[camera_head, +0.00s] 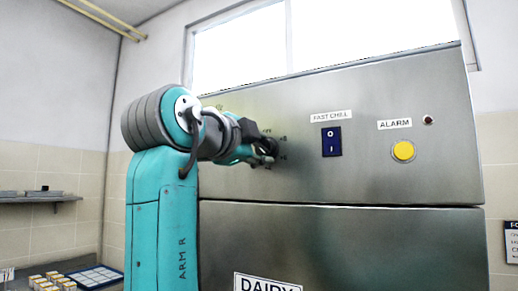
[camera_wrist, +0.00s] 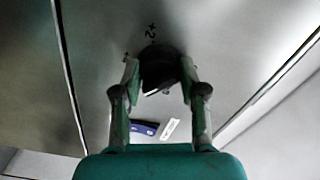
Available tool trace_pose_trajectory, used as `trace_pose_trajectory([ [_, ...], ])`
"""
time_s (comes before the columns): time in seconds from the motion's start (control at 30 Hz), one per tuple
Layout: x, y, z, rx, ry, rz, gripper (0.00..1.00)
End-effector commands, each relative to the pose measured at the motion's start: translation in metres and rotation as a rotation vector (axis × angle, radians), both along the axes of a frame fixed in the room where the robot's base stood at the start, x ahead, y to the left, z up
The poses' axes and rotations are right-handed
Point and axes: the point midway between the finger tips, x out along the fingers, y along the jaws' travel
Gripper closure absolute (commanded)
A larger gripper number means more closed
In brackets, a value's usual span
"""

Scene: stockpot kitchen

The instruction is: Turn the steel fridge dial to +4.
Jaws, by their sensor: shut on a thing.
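The steel fridge (camera_head: 350,185) fills the middle and right of the head view. Its dial is a dark round knob (camera_wrist: 158,66) in the wrist view. My gripper (camera_wrist: 160,84) is shut on the knob, one finger on each side. In the head view my gripper (camera_head: 266,153) is against the fridge's upper panel, and the arm hides most of the knob. Small scale marks show around the knob. A mark above it in the wrist view looks like a 2 with a sign, seen turned. I cannot tell which mark the pointer is at.
A DAIRY label (camera_head: 267,284) is on the door below. A shelf (camera_head: 40,198) and small boxed items (camera_head: 52,282) are at the left.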

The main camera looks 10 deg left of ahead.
Motion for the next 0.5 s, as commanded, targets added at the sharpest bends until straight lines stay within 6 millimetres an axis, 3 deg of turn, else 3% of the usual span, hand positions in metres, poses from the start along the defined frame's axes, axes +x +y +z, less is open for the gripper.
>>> trace_pose_trajectory([
  [0.5, -0.0001, 0.0003, 0.0005, 0.453, -0.163, 0.001, 0.93],
])
